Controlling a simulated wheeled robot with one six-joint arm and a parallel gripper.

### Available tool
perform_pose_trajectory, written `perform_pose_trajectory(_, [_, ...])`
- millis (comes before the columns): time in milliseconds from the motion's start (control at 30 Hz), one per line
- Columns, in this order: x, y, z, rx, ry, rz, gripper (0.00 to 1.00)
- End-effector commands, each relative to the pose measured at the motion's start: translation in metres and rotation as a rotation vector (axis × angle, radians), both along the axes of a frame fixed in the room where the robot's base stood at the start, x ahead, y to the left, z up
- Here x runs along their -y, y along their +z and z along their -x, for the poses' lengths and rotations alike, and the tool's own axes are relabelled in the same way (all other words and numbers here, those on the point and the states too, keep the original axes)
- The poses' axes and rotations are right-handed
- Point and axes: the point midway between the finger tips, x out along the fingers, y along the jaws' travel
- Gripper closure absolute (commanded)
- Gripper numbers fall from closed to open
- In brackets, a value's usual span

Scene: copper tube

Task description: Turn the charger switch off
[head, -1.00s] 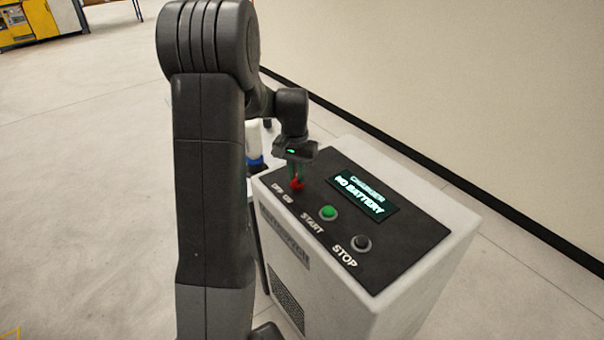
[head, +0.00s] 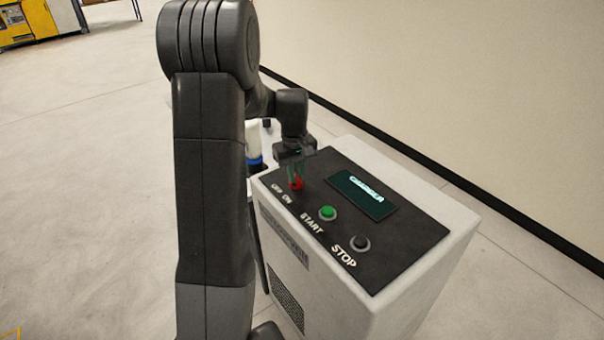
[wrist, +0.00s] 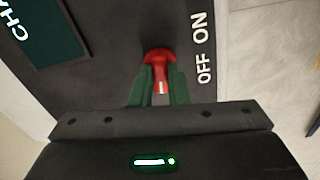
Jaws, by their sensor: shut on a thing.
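The charger (head: 345,290) is a white box with a dark sloped top panel. Its red switch (head: 297,184) sits at the panel's left end, beside the OFF and ON labels; it also shows in the wrist view (wrist: 158,57). My gripper (head: 295,172) reaches down onto the switch. In the wrist view its green fingers (wrist: 160,88) are shut on the red knob, one on each side. A white mark on the knob shows between the fingers, pointing toward the gripper body. The charger screen (head: 362,193) reads only CHARGER.
A green START button (head: 327,213) and a black STOP button (head: 360,243) sit on the panel to the right of the switch. A white and blue object (head: 254,150) stands behind the charger's left side. The wall is beyond; open floor lies left.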

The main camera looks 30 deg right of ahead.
Motion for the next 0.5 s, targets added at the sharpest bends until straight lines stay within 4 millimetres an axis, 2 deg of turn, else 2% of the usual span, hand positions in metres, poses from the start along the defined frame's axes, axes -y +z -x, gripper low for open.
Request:
perform_pose_trajectory(200, [-0.0010, 0.0001, -0.0003, -0.001, 0.107, -0.002, 1.00])
perform_pose_trajectory(500, [-0.0013, -0.0001, -0.0004, 0.000, 0.167, -0.002, 1.00])
